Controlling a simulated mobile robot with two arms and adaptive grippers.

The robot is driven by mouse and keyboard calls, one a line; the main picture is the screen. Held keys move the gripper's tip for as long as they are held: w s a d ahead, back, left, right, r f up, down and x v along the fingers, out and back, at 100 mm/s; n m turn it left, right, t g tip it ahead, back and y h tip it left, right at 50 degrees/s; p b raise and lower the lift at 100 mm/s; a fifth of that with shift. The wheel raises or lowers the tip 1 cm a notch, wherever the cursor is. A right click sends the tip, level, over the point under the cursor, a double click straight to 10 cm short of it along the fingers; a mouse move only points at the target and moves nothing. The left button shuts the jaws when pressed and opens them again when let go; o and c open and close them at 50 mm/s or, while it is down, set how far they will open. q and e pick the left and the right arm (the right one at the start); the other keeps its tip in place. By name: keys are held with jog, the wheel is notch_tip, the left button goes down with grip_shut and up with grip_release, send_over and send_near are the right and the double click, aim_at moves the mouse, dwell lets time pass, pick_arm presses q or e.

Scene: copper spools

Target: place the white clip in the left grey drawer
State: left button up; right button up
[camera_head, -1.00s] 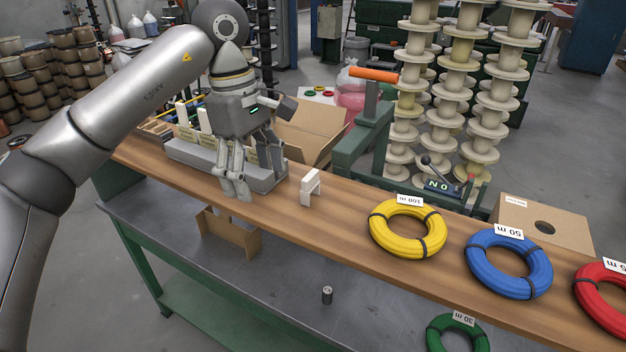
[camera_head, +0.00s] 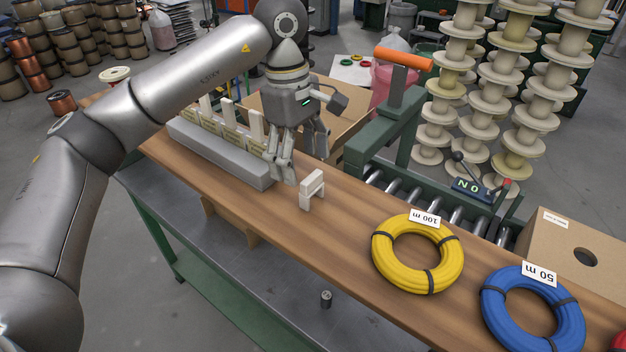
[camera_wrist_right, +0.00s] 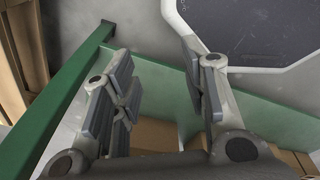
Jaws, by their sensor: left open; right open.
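The white clip (camera_head: 312,187) stands on the wooden bench top (camera_head: 350,215) in the head view, just right of the end of a long grey holder (camera_head: 225,155). My left gripper (camera_head: 298,162) is open and empty, with its fingers pointing down just behind and left of the clip, apart from it as far as I can tell. Several similar white pieces stand in a row at the grey holder. No grey drawer can be made out for certain. My right gripper (camera_wrist_right: 160,100) is open and empty in the right wrist view, away from the clip.
A yellow coil (camera_head: 417,254) and a blue coil (camera_head: 532,310) lie to the right on the bench. An open cardboard box (camera_head: 330,110) stands behind the left gripper. A green press with an orange handle (camera_head: 403,58) and rollers stand behind. A green frame bar (camera_wrist_right: 65,85) is near my right gripper.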

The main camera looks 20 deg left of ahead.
aim_at(311, 176)
pick_arm(q)
jog(key=shift+w+d+f+p, duration=0.1)
jog(key=shift+d+f+p, duration=0.1)
jog(key=shift+f, duration=0.35)
jog(key=shift+d+f+p, duration=0.15)
jog(key=shift+f+p, duration=0.05)
jog(key=shift+f, duration=0.3)
jog(key=f+p, duration=0.1)
jog(key=f, duration=0.1)
jog(key=d+f+p, duration=0.1)
jog(key=shift+d+f, duration=0.15)
jog(key=shift+f, duration=0.6)
jog(key=shift+c, duration=0.3)
jog(key=c, duration=0.9)
pick_arm(e)
jog(key=r, duration=0.3)
jog(key=shift+s+a+r, duration=0.15)
jog(key=shift+s+a, duration=0.15)
jog(key=shift+a, duration=0.05)
pick_arm(q)
jog(key=shift+r, duration=0.15)
jog(key=shift+c, duration=0.2)
